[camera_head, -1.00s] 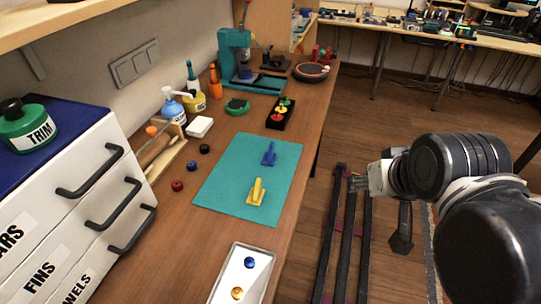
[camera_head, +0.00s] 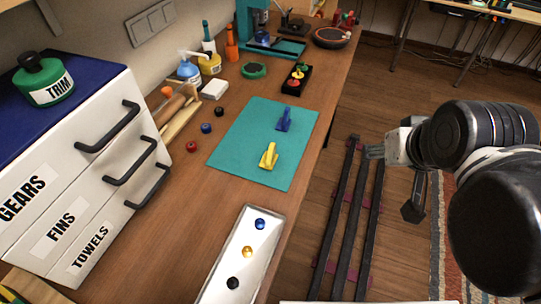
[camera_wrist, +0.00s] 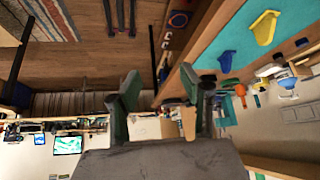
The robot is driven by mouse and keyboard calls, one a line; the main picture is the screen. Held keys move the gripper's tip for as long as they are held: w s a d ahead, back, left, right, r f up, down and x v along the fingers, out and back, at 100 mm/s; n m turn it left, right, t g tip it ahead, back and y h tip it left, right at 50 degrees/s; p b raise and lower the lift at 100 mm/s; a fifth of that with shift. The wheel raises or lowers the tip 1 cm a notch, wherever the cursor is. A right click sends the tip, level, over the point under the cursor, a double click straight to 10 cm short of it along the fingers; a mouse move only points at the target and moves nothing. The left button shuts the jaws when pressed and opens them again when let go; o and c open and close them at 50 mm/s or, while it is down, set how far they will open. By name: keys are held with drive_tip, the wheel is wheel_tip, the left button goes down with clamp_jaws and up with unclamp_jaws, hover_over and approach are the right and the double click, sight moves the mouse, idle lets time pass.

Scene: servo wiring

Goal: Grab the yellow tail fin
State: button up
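The yellow tail fin (camera_head: 269,156) stands on the teal mat (camera_head: 236,159) on the workbench. It also shows in the wrist view (camera_wrist: 265,27) at the upper right. A blue fin (camera_head: 284,120) stands behind it on the same mat. My gripper (camera_head: 372,152) is off the bench to the right, over the floor and apart from the yellow fin. In the wrist view its two fingers (camera_wrist: 166,92) are spread with nothing between them, so it is open and empty.
A white tray (camera_head: 213,297) with blue, gold and black knobs lies at the near bench edge. A drawer cabinet (camera_head: 101,208) stands at left. Small knobs (camera_head: 206,128) lie left of the mat. A black box with coloured buttons (camera_head: 295,80) and a teal press (camera_head: 252,28) are behind.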

drive_tip(key=shift+c, duration=1)
